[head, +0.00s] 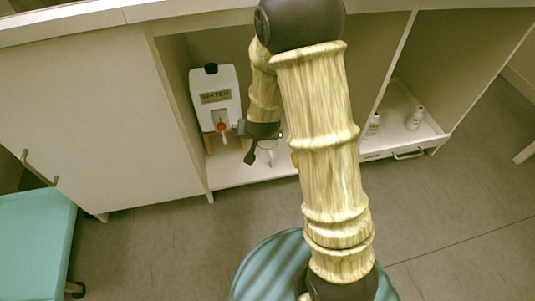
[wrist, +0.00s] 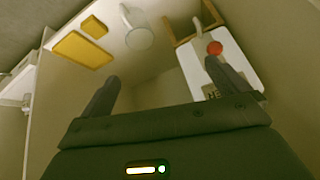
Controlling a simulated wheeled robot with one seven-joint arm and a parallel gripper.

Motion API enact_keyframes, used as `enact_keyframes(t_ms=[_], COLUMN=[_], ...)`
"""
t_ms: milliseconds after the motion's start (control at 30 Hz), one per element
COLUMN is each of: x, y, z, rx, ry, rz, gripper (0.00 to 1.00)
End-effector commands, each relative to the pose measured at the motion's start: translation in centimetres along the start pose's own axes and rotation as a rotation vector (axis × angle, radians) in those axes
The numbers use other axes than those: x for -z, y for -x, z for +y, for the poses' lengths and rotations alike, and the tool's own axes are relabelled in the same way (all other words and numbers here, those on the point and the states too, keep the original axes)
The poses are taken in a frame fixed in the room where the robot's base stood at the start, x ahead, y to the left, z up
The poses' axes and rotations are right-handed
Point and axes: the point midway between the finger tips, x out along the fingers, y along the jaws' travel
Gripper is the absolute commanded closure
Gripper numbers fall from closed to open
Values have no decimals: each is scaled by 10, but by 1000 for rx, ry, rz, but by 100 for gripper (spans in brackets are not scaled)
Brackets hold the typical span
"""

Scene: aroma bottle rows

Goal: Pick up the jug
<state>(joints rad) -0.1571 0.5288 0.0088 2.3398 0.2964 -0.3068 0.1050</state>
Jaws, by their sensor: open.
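A pale, see-through jug with a handle (wrist: 137,32) stands on the low shelf; its lower part also shows in the head view (head: 268,152), partly hidden by my gripper. A large white container labelled WATER (head: 216,98), with a dark cap and a red tap, stands to its left on a wooden stand. In the wrist view the container (wrist: 225,70) is on the right, its red tap near the right fingertip. My gripper (wrist: 160,82) is open, with nothing between its fingers. In the head view my gripper (head: 262,143) is close to the jug, right of the container.
The cabinet compartment's shelf (head: 235,174) holds these things. Yellow flat items (wrist: 82,48) lie beside the jug. A teal-topped piece (head: 35,235) stands at lower left.

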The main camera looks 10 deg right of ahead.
Motion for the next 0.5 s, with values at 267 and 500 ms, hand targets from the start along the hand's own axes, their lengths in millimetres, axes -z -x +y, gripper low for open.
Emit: enact_keyframes(t_ms=[267, 500], x=[-5, -28], y=[-92, -153], z=[-19, -18], rx=[-48, -111], ry=[-100, -142], rz=[197, 392], gripper=[0, 0])
